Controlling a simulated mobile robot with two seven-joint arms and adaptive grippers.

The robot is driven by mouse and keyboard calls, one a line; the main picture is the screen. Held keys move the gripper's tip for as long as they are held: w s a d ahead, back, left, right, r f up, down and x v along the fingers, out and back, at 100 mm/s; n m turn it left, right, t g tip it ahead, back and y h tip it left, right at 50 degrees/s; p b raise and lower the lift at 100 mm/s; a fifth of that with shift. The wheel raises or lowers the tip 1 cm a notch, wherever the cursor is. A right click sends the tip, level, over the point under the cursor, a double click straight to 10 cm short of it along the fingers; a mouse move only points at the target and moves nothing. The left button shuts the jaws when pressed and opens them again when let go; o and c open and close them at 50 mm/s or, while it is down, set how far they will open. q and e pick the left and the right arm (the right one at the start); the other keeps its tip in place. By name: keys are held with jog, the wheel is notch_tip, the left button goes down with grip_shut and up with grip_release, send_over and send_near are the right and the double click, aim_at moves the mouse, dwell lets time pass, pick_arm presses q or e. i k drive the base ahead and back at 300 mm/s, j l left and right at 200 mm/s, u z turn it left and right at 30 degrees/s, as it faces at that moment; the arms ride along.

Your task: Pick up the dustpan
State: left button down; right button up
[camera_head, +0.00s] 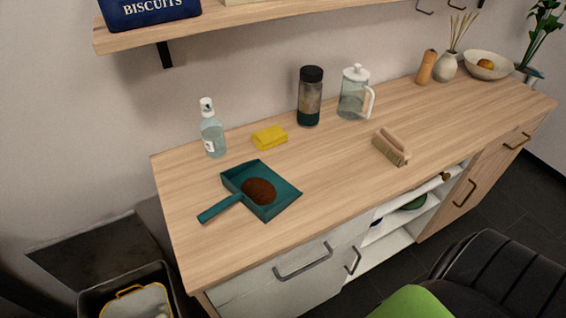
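A teal dustpan (283,200) lies flat on the left part of the wooden counter. Its handle (218,208) points to the lower left, towards the counter's left edge. A round pile of brown grounds or dirt (258,191) sits in the pan. A hand brush (390,148) with a wooden back and bristles lies farther right on the counter, apart from the dustpan. Neither of my grippers is in view, and nothing touches the dustpan.
Behind the dustpan stand a spray bottle (212,135), a yellow sponge (269,137), a dark-lidded jar (310,98) and a glass pitcher (354,95). A shelf (250,20) hangs above. A bin (130,292) stands at lower left.

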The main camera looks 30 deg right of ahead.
aim_at(265, 193)
jog(key=z, duration=0.75)
jog(key=u, duration=1.45)
jog(key=k, duration=1.4)
